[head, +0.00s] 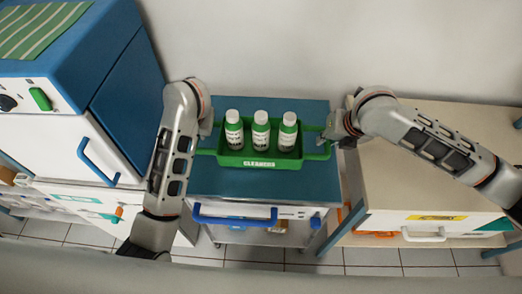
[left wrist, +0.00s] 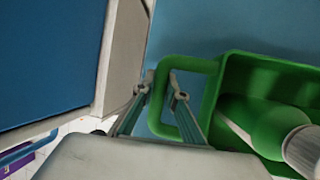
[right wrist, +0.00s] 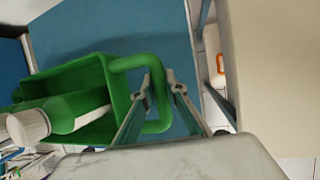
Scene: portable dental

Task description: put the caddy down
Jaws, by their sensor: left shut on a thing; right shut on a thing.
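The green caddy (head: 235,160) is in the middle of the head view, over the blue top of a cart (head: 265,185). It holds three white-capped bottles (head: 261,131) in a row, upright. My left gripper (head: 207,140) is shut on the caddy's left handle; the left wrist view shows its fingers (left wrist: 163,92) on either side of the handle bar (left wrist: 190,63). My right gripper (head: 335,138) is shut on the right handle, which also shows in the right wrist view (right wrist: 135,62). The caddy looks level. I cannot tell whether its underside touches the cart top.
A blue and white cabinet (head: 125,90) stands close on the left, with a striped green cloth (head: 40,28) on top. A beige-topped cabinet (head: 400,185) stands on the right. A wall is behind. The cart top is bare in front of the caddy.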

